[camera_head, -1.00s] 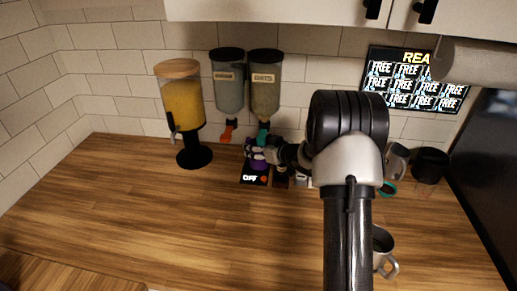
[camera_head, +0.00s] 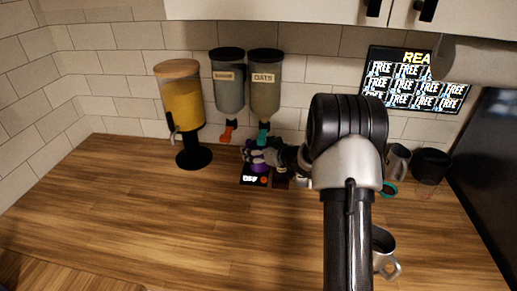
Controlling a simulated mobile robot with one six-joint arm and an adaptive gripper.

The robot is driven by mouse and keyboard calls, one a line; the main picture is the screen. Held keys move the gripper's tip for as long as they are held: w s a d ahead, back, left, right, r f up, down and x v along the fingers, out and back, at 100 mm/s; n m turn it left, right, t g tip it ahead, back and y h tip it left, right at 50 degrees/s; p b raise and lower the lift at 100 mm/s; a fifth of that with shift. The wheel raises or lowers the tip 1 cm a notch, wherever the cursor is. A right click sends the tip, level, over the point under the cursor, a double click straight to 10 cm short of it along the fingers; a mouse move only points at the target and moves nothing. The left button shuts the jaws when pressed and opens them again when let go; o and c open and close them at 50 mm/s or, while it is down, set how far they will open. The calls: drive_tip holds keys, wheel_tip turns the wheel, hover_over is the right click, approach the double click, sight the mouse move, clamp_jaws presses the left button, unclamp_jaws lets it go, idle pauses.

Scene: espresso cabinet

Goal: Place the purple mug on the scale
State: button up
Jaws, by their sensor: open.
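The purple mug (camera_head: 258,167) is at the black scale (camera_head: 248,180) under the wall dispensers. It appears to stand on the scale, partly hidden behind my gripper (camera_head: 262,155). My gripper is open, with its fingers at the mug's upper part. Whether the fingers touch the mug cannot be told at this size. The scale has a lit display on its front edge, too small to read surely.
A juice dispenser (camera_head: 183,105) stands to the left. Two wall dispensers (camera_head: 229,80) (camera_head: 265,82) hang above the scale. A metal cup (camera_head: 383,247), a metal pitcher (camera_head: 397,160) and a black container (camera_head: 431,165) are at right. The left counter (camera_head: 120,210) is clear.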

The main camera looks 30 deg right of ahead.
drive_tip(key=shift+r, duration=0.3)
drive_tip(key=p+v, duration=0.3)
drive_tip(key=v, duration=0.9)
